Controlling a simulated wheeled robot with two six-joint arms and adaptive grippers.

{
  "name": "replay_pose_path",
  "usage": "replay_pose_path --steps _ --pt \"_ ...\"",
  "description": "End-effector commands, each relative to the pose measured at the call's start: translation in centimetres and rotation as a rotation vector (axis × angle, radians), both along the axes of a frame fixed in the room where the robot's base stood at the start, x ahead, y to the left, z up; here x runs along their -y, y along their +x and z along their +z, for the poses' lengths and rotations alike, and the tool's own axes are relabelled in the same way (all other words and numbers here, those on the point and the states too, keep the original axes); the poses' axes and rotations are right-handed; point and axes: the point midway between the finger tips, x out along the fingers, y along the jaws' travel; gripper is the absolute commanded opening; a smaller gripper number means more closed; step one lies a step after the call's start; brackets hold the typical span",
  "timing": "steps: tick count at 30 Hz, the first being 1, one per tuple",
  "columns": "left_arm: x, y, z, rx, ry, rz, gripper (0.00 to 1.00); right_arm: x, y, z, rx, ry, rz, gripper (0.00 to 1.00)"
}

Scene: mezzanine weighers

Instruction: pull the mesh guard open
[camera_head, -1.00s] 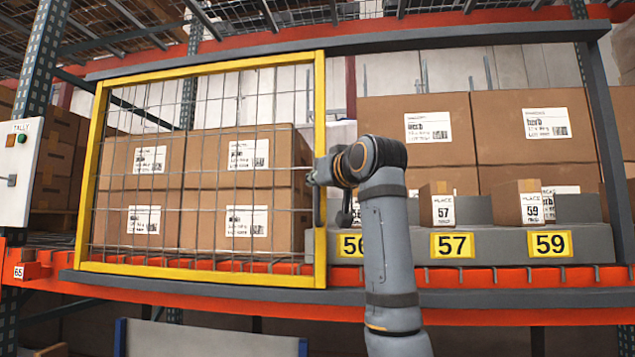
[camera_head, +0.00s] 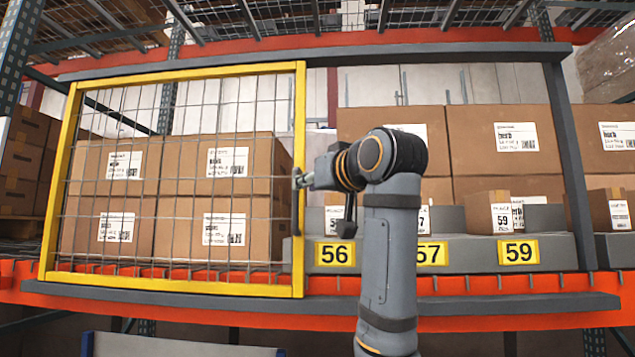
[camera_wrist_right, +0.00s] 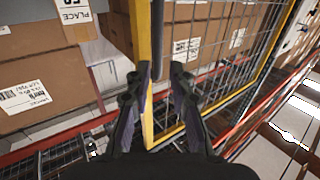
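The mesh guard, a yellow frame (camera_head: 170,284) with grey wire mesh, stands across the left part of the shelf bay in front of stacked boxes. A dark upright handle (camera_head: 296,215) is on its right post. My right gripper (camera_head: 300,179) is at this handle, its fingers small and partly hidden in the head view. In the right wrist view its two dark fingers (camera_wrist_right: 154,78) are spread apart, with the yellow post (camera_wrist_right: 140,35) and a dark bar seen between them. I cannot tell whether they touch the bar. My left gripper is not in view.
An orange beam (camera_head: 440,318) runs below. A grey frame post (camera_head: 570,170) bounds the right side.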

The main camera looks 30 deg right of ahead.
Motion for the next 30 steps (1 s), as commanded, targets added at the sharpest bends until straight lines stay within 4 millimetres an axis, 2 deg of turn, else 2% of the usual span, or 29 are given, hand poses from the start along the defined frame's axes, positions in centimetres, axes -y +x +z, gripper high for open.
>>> replay_pose_path --steps 3,9,25,26,28,29,30 --pt "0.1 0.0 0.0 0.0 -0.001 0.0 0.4 0.1 -2.4 0.0 0.002 -0.001 -0.001 0.22" --pt "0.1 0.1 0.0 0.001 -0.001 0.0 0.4 0.2 -4.2 -0.1 -0.001 0.0 0.0 0.22" --pt "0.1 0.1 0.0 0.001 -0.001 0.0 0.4 0.2 -4.1 -0.3 -0.005 0.0 0.0 0.22" --pt "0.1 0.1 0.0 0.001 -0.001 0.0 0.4 0.2 -3.8 -0.8 -0.012 0.0 -0.001 0.22" --pt "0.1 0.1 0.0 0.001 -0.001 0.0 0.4 0.2 -2.4 -2.9 -0.044 -0.003 -0.005 0.22" --pt "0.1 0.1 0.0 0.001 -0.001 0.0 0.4 0.2 -1.5 -4.4 -0.065 -0.005 -0.008 0.22" --pt "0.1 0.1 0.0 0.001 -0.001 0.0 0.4 0.2 -0.1 -6.9 -0.101 -0.007 -0.011 0.22"
